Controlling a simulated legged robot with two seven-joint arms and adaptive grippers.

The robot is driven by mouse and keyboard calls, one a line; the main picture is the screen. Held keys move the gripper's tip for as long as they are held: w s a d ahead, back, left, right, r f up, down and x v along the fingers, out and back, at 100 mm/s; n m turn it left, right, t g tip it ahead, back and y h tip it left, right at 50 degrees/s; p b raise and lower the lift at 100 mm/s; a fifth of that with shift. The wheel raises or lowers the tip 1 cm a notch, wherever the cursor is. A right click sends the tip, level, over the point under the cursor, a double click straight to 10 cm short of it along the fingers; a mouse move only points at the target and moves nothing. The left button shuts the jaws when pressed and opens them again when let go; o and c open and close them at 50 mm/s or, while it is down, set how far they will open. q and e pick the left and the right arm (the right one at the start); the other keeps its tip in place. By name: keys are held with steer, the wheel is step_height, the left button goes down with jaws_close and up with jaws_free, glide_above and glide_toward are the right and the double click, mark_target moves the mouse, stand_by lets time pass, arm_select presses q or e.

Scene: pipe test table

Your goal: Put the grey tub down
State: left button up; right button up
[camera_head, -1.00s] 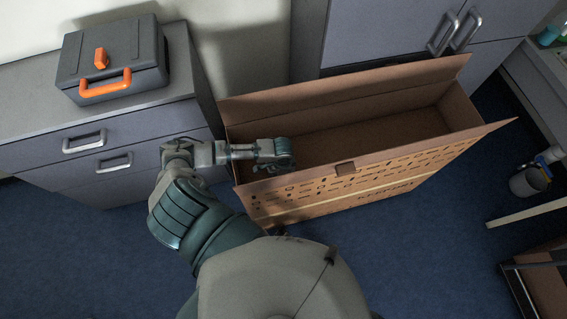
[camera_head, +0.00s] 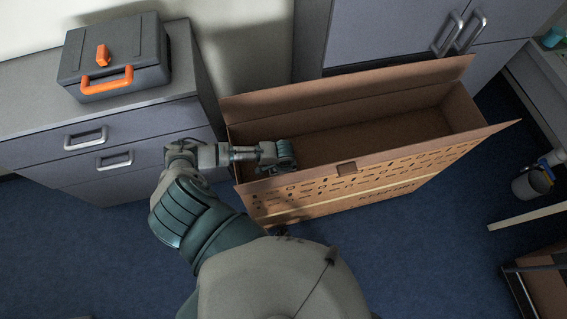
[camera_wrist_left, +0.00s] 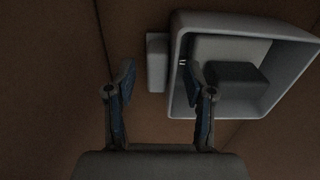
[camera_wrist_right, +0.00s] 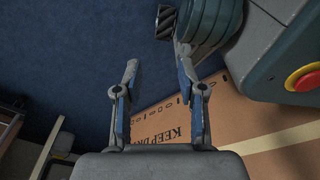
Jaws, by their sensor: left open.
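The grey tub (camera_wrist_left: 245,24) shows in the left wrist view, at the right, resting in the brown cardboard box (camera_head: 400,72). It has a pale tab (camera_wrist_left: 157,62) on its left side and a darker block-like shape inside. My left gripper (camera_wrist_left: 164,82) is open. Its right finger overlaps the tub's near left part in the picture, and its left finger is over bare cardboard. I cannot tell whether either finger touches the tub. In the head view my left gripper (camera_head: 284,158) is inside the box's left end; the tub is hidden there. My right gripper (camera_wrist_right: 160,80) is open and empty.
A grey toolbox (camera_head: 135,45) with orange handle stands on the drawer cabinet (camera_head: 30,115) at left. Grey cupboards (camera_head: 385,35) stand behind the box. Blue floor (camera_head: 420,260) is clear in front.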

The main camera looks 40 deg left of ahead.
arm_select(q)
step_height(320, 180, up, 12)
steer(key=p, duration=0.2)
steer(key=shift+f, duration=0.15)
arm_select(e)
steer(key=s+d+f, duration=0.1)
steer(key=s+f, duration=0.1)
steer(key=s, duration=0.4)
steer(key=shift+d, duration=0.1)
